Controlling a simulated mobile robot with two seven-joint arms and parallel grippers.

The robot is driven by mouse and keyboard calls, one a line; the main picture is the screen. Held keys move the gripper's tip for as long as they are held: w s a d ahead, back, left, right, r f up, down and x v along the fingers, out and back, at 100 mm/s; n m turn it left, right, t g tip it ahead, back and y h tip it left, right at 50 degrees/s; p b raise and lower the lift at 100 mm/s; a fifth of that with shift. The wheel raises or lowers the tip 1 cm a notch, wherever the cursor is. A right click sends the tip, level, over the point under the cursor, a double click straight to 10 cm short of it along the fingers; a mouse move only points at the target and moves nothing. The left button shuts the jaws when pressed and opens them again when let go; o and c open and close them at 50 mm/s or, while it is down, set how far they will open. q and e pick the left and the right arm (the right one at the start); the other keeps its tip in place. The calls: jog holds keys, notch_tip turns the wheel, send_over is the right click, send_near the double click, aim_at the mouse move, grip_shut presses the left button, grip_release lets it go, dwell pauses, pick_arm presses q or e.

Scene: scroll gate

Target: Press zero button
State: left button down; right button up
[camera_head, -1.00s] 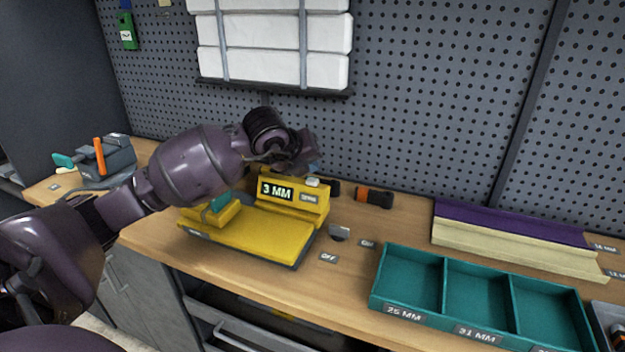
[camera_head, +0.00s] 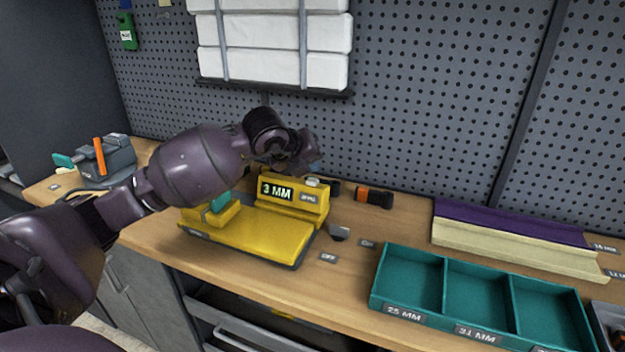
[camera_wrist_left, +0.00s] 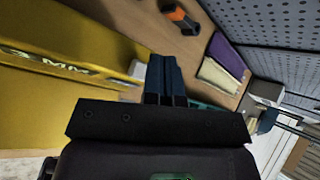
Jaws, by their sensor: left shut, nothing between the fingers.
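The yellow measuring device (camera_head: 262,236) stands on the bench, and its display (camera_head: 276,191) reads "3 MM". A pale button (camera_head: 313,182) sits on top of its raised back block, above a small label (camera_head: 308,198) too blurred to read surely. My left gripper (camera_head: 315,169) is just above and behind the button; whether it touches is unclear. In the left wrist view, the shut, empty blue fingers (camera_wrist_left: 163,62) are beside the pale button (camera_wrist_left: 137,68), with the yellow device (camera_wrist_left: 60,85) on the left. My right gripper is not in view.
An orange-and-black object (camera_head: 374,198) lies right of the device. A teal tray (camera_head: 375,280) with compartments and purple and cream strips (camera_head: 510,238) are further right. A pegboard wall (camera_head: 420,100) stands behind. A grey tool with an orange handle (camera_head: 100,156) is at left.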

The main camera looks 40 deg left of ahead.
aim_at(310, 179)
pick_arm(q)
jog(key=shift+f, duration=0.15)
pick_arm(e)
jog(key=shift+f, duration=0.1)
pick_arm(q)
jog(key=shift+f, duration=0.3)
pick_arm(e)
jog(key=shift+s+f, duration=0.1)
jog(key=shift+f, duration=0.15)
pick_arm(q)
jog(key=shift+f+b, duration=0.45)
jog(key=shift+f, duration=0.1)
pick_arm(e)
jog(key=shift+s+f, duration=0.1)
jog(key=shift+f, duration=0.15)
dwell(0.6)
pick_arm(q)
jog(key=shift+r+p, duration=0.5)
jog(key=shift+r, duration=0.45)
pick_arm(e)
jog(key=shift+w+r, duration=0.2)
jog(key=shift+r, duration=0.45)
pick_arm(q)
jog(key=shift+r, duration=0.15)
